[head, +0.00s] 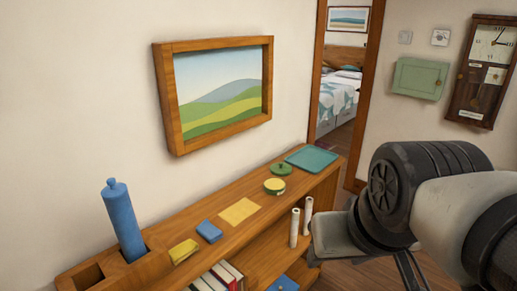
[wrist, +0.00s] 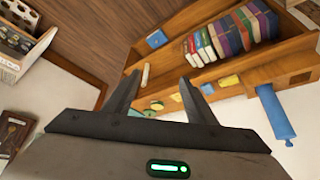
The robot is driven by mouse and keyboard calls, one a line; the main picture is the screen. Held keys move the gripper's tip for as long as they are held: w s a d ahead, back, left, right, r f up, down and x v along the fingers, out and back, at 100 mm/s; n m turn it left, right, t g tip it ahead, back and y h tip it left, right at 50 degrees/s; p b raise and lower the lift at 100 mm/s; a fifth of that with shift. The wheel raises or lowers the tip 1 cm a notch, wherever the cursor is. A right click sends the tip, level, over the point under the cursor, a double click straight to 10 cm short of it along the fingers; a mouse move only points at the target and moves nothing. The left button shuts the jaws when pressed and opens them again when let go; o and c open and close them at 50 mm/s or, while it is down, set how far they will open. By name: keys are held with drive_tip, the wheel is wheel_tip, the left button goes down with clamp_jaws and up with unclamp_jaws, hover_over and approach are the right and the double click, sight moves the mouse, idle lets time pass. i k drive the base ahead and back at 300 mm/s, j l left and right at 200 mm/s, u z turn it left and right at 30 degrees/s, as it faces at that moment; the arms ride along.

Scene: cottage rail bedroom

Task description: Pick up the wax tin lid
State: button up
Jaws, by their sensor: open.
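A round green lid with a small knob (head: 281,168), which looks like the wax tin lid, lies on top of the wooden shelf unit in the head view. A round tin with a yellow top (head: 274,186) stands just in front of it, and it also seems to show in the wrist view (wrist: 157,105). My gripper (wrist: 161,78) is open and empty in the wrist view, its two fingers apart. It points toward the shelf unit and is clear of the lid. In the wrist view the lid is small and hard to make out.
The shelf top (head: 222,236) also holds a teal tray (head: 312,158), a yellow sheet (head: 239,211), a blue block (head: 209,231), a yellow cloth-like piece (head: 184,251) and a tall blue cylinder (head: 124,225). White rolls (head: 294,228) and books (head: 222,276) stand below. A framed picture (head: 218,92) hangs above.

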sight(280, 169)
drive_tip(key=i+l+u, duration=0.1)
drive_tip(key=u, duration=0.35)
drive_tip(key=i+l+u, duration=0.1)
drive_tip(key=u, duration=0.3)
drive_tip(key=i+l+u, duration=0.2)
drive_tip(key=l, duration=0.15)
drive_tip(key=l+u, duration=0.15)
drive_tip(key=l, duration=0.2)
drive_tip(key=i+l+u, duration=0.2)
drive_tip(key=l, duration=0.2)
drive_tip(key=i+l, duration=0.1)
drive_tip(key=l, duration=0.4)
drive_tip(key=i+l, duration=0.1)
drive_tip(key=l, duration=0.4)
drive_tip(key=i+l, duration=0.1)
drive_tip(key=l, duration=0.4)
drive_tip(key=i+l+u, duration=0.1)
drive_tip(key=l, duration=0.35)
